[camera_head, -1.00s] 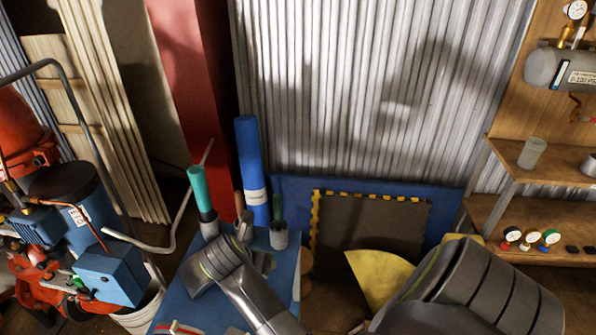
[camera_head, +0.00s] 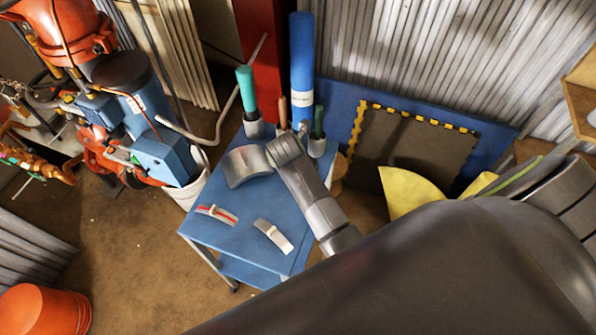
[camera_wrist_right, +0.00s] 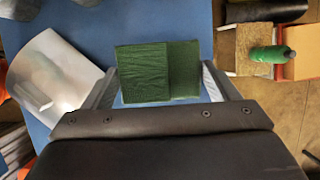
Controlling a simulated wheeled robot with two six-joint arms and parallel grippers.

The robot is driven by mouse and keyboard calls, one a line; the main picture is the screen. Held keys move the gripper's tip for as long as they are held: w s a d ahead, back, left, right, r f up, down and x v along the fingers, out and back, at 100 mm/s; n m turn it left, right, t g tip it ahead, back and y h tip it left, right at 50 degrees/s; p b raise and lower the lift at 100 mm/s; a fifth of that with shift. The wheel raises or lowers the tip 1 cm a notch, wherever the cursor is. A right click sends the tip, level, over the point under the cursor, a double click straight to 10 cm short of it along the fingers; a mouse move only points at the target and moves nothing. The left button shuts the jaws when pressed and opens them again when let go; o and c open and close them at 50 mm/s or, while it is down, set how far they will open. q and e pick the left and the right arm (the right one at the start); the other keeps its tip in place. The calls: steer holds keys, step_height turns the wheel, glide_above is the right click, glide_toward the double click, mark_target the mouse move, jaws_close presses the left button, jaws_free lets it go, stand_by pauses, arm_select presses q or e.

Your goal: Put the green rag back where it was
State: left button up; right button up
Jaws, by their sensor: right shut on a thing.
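The green rag (camera_wrist_right: 157,72) is a folded, dark green block of cloth in the right wrist view. It sits between the two fingers of my right gripper (camera_wrist_right: 160,85), which is shut on it. The blue top of a cart (camera_wrist_right: 180,22) lies behind the rag; I cannot tell whether the rag touches it. In the head view a grey arm of mine reaches over this blue cart (camera_head: 218,228), but the gripper and rag are hidden there. My left gripper is not in view.
A curved grey metal sheet (camera_head: 247,166) lies on the cart, left of the arm. Nearer are a red-striped strip (camera_head: 216,214) and a pale strip (camera_head: 273,235). Cups with handled tools, one turquoise (camera_head: 246,90), stand at the back.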

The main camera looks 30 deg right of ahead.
step_height(320, 180, down, 3)
steer(key=shift+r, duration=0.2)
steer(key=shift+f, duration=0.15)
steer(key=o, duration=0.8)
steer(key=p+v, duration=0.9)
steer(key=v, duration=0.3)
